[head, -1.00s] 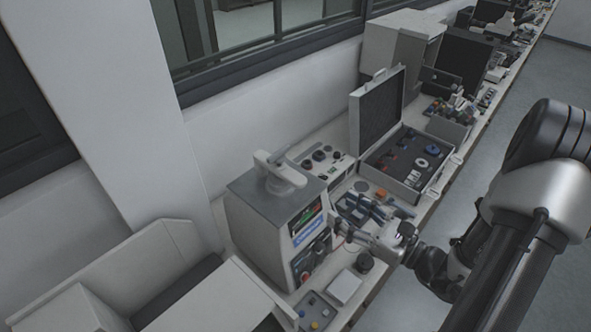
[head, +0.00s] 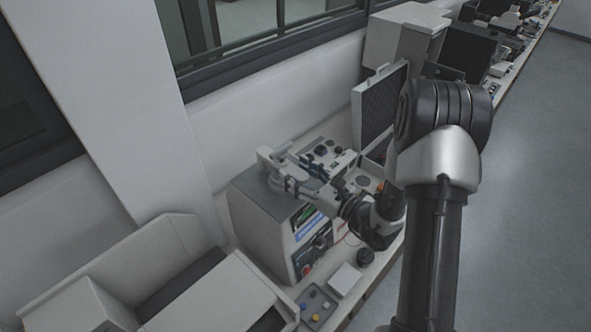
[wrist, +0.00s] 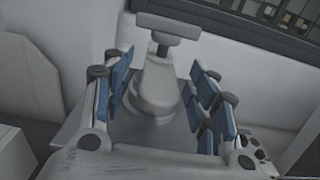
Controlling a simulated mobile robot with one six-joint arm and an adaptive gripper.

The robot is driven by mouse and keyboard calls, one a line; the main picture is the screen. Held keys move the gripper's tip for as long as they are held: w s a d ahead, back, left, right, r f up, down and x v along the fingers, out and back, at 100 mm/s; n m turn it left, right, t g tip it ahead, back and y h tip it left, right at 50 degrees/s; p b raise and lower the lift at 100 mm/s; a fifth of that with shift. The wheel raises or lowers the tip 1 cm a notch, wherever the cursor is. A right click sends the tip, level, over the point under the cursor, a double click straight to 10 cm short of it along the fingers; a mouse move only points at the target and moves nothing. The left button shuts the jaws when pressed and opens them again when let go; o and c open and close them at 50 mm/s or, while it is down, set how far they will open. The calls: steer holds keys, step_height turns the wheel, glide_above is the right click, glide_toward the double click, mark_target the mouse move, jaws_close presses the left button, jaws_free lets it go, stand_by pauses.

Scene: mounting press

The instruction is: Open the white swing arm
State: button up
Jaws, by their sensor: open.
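The white swing arm (head: 266,156) sits on the grey top of the mounting press (head: 262,222). In the head view my gripper (head: 284,184) is at the press top, over the right side of the swing arm and partly hiding it. In the wrist view the swing arm (wrist: 157,82) stands between the blue-padded fingers of my gripper (wrist: 163,80). The fingers are open, with a gap to the arm on both sides. The arm's crossbar end lies beyond the fingertips.
An open case (head: 380,104) stands behind the press, partly hidden by my arm. A small tray with coloured buttons (head: 316,306) and a white box (head: 344,281) lie in front. A white bin-like housing (head: 150,262) is at left.

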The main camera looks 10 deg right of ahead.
steer(key=shift+w+a, duration=0.25)
steer(key=shift+w, duration=0.2)
jaws_close()
stand_by(0.5)
